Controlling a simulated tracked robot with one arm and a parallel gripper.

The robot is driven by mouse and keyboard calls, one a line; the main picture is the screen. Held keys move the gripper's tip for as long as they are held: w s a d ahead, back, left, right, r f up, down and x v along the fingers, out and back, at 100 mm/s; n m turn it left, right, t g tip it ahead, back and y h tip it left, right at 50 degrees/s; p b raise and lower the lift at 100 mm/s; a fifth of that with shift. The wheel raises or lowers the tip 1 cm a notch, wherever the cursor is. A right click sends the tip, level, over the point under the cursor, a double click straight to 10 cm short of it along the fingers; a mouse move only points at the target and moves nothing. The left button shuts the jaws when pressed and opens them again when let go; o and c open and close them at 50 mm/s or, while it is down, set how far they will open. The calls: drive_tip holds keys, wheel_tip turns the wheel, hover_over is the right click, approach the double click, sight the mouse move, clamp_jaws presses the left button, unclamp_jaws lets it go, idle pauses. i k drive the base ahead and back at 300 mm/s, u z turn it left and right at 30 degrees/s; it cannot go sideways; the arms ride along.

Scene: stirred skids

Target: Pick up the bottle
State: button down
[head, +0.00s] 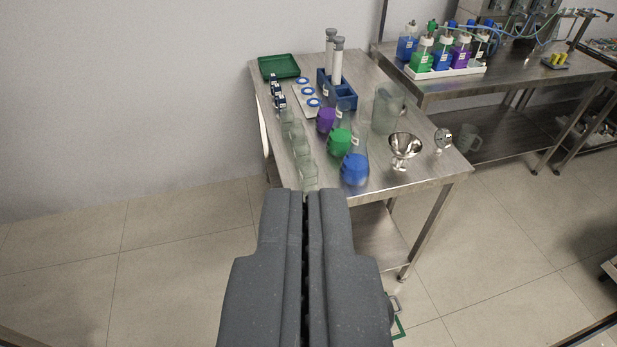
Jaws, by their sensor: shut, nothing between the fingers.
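Several bottles with coloured liquid stand on the back bench in the right half of the head view. A green bottle (421,54), a blue bottle (441,56) and a purple bottle (461,55) stand upright in a white tray (447,73). Another blue bottle (406,45) stands just left of them. I cannot tell which bottle the task means. My gripper (306,194) is shut and empty. It points toward the near steel table and appears in front of its front left edge, far from the bottles.
Tiled floor at left is clear.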

sight(308, 168)
drive_tip(key=u, duration=0.25)
drive_tip(key=i, duration=0.95)
drive_tip(key=z, duration=0.35)
